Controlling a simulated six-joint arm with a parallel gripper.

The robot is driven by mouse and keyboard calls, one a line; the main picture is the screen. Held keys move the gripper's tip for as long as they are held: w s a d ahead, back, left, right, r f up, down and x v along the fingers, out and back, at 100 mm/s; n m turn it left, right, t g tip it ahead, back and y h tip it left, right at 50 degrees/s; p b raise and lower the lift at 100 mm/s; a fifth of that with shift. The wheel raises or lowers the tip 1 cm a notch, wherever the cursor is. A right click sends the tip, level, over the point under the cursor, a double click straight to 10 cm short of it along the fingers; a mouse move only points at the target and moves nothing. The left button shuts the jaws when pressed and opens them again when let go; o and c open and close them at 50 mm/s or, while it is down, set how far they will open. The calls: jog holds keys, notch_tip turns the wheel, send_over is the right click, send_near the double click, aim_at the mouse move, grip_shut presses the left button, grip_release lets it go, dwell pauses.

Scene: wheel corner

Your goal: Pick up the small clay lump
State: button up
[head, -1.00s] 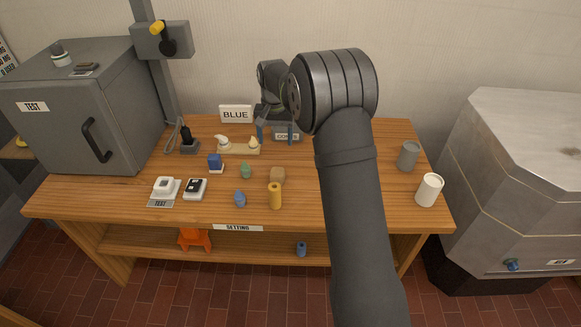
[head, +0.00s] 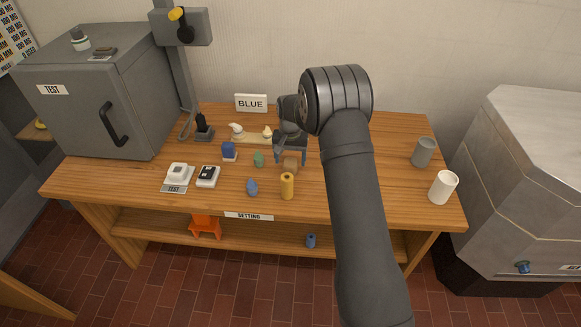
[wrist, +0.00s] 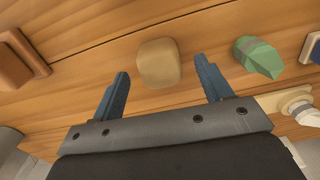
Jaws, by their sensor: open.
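A small tan, rounded block, which looks like the clay lump (head: 290,165), sits on the wooden bench top. In the wrist view the clay lump (wrist: 158,63) lies between and slightly beyond my two blue fingertips, with a gap on each side. My gripper (head: 291,158) is open and empty just behind the lump in the head view, its fingers pointing down. The fingers also show in the wrist view (wrist: 161,68). Contact with the lump is not visible.
A green lump (head: 258,159) sits left of the clay lump, and a blue lump (head: 252,187) lies front left. A cream stand (head: 250,138) with white pieces is behind left. The bench right of the lump is partly hidden by my arm.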

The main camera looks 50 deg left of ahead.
aim_at(290, 171)
notch_tip(290, 171, down, 4)
jog(key=shift+w+r, duration=0.1)
jog(key=shift+r, duration=0.15)
jog(key=shift+a, duration=0.1)
jog(key=c, duration=1.2)
jog(key=shift+o, duration=0.2)
jog(key=shift+r, duration=0.15)
